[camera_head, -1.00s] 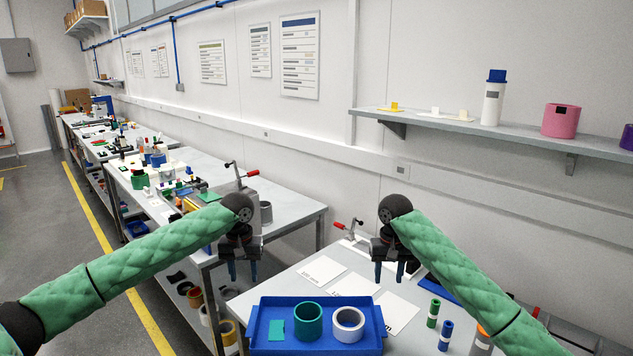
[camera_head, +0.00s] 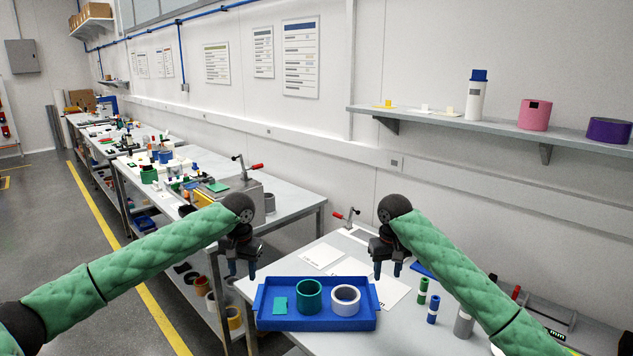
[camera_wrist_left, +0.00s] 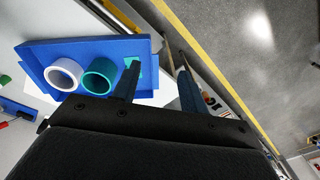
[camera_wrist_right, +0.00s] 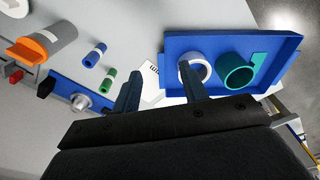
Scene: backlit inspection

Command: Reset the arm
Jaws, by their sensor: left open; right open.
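My left gripper (camera_head: 243,268) hangs open and empty, fingers down, above the left edge of the near table. Its two fingers (camera_wrist_left: 155,80) show apart in the left wrist view. My right gripper (camera_head: 387,268) is also open and empty, above the table behind the tray's right end. Its fingers (camera_wrist_right: 160,88) stand apart in the right wrist view. A blue tray (camera_head: 262,318) lies on the table between and in front of the grippers. It holds a teal flat piece (camera_head: 280,306), a teal ring (camera_head: 309,296) and a white ring (camera_head: 346,300).
Green and blue small cylinders (camera_head: 422,292) and a grey cylinder (camera_head: 464,324) stand right of the tray. White sheets (camera_head: 322,255) lie behind it. A second workbench (camera_head: 292,195) with a clamp is at left back. A wall shelf (camera_head: 450,118) holds containers.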

